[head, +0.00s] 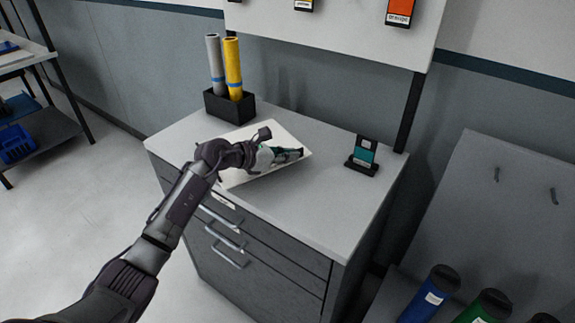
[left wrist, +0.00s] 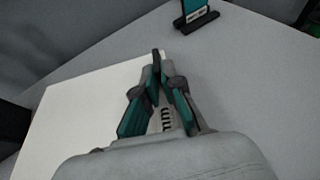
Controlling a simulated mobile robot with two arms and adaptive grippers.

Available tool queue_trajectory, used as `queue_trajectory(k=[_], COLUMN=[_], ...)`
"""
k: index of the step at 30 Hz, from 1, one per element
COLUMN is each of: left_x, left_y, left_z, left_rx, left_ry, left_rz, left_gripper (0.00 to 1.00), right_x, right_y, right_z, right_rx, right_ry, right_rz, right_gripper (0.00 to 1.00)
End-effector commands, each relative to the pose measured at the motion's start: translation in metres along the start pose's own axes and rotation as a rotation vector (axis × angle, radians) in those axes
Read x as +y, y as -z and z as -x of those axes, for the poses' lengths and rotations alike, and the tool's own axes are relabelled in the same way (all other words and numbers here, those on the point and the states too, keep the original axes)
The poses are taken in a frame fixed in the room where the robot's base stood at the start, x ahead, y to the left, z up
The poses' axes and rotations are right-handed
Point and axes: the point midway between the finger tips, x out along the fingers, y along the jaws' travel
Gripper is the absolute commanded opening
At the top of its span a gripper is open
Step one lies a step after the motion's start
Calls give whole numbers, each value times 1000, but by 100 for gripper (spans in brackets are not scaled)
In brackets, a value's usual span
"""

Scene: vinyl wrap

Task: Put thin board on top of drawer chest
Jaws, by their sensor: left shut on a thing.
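The thin board (head: 283,133) is a flat white sheet over the grey top of the drawer chest (head: 330,200). It looks slightly tilted, and I cannot tell how much of it touches the top. My left gripper (head: 300,153) reaches across the board and is shut on it near its right corner. In the left wrist view, the fingers (left wrist: 157,62) meet at their tips at the edge of the board (left wrist: 75,120). The arm and gripper hide part of the board. My right gripper is in neither view.
A black holder (head: 230,107) with a grey and a yellow roll stands at the chest's back left. A small black stand with a teal card (head: 364,155) is at the right, also in the wrist view (left wrist: 197,18). The front right of the top is clear.

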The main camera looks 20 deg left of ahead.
Motion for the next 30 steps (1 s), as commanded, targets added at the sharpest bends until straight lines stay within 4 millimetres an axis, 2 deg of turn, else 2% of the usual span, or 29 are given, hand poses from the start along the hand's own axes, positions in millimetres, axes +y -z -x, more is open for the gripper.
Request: queue_trajectory(k=[10, 21, 22, 25, 26, 30], left_x=[2, 2, 2, 2, 2, 2], left_y=[36, 41, 40, 40, 40, 40], left_z=[-13, -16, -15, -15, -15, -15], left_rx=[-1, -1, -1, -1, -1, -1], left_ry=[-1, -1, 0, 0, 0, 0], left_rz=[1, -2, -1, -1, -1, -1], left_gripper=[0, 0, 12, 28, 32, 32], right_x=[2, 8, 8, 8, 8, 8], right_y=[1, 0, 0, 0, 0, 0], right_z=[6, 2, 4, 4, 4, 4], right_rx=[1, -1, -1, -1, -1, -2], right_ry=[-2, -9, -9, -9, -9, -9], right_rz=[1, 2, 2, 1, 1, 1], right_gripper=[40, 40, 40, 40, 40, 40])
